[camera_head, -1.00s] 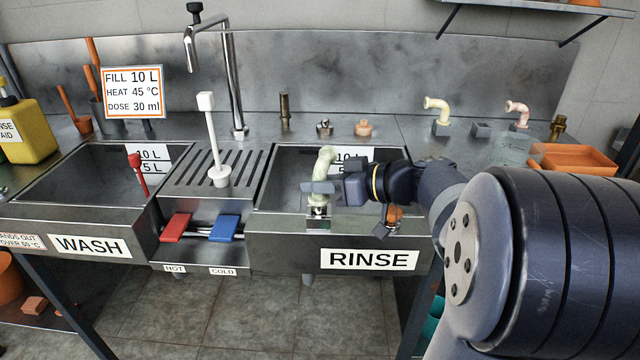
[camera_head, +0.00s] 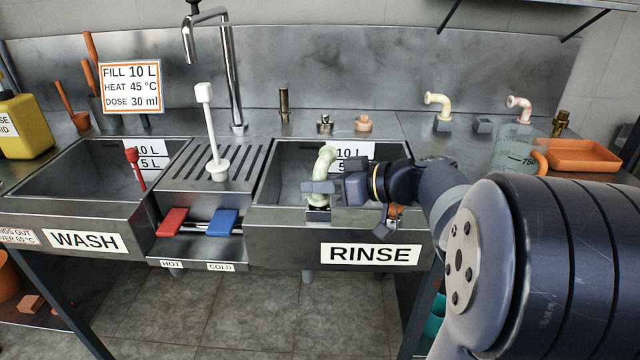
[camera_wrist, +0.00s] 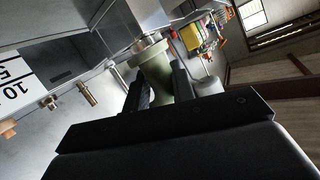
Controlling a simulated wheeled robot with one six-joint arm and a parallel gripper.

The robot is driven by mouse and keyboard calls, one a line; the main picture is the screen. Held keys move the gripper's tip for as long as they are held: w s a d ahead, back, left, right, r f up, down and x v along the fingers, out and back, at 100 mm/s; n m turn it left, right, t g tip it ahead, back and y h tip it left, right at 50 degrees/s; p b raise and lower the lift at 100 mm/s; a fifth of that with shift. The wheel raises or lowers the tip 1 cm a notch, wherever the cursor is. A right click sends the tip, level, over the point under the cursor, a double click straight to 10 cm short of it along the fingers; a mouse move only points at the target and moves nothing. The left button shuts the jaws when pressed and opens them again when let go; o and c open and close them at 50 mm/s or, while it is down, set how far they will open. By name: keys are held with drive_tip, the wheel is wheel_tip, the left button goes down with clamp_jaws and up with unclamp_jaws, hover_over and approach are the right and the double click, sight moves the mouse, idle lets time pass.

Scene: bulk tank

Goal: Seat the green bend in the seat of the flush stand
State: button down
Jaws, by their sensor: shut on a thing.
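The pale green bend (camera_head: 325,162) is upright at the front rim of the rinse sink, its curved top above my gripper (camera_head: 321,188). My gripper is shut on its lower part, reaching in from the right. A small metal block (camera_head: 318,215), which looks like the flush stand's seat, is directly under the bend at the rim. I cannot tell whether the bend's foot is inside it or just above it. In the wrist view the bend (camera_wrist: 155,72) shows between my two dark fingers, with a wider collar at its end.
The rinse sink (camera_head: 285,215) lies around and behind the bend. Red (camera_head: 172,221) and blue (camera_head: 222,222) pedals are to the left. A cream bend (camera_head: 437,103), a pink bend (camera_head: 518,108), a clear jug (camera_head: 513,155) and an orange tray (camera_head: 580,155) stand at the back right.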

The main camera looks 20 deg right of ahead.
drive_tip(key=shift+f+b, duration=0.45)
drive_tip(key=shift+b, duration=0.05)
drive_tip(key=c, duration=1.1)
unclamp_jaws()
drive_tip(key=p+v, duration=0.1)
drive_tip(key=v, duration=1)
drive_tip(key=shift+w+a, duration=0.1)
drive_tip(key=b+x, duration=0.1)
drive_tip(key=x, duration=0.9)
drive_tip(key=shift+w+a+f, duration=0.15)
drive_tip(key=shift+a, duration=0.15)
drive_tip(key=shift+w+r+p, duration=0.1)
drive_tip(key=shift+r+p, duration=0.2)
drive_tip(key=shift+p, duration=0.05)
drive_tip(key=shift+r, duration=0.1)
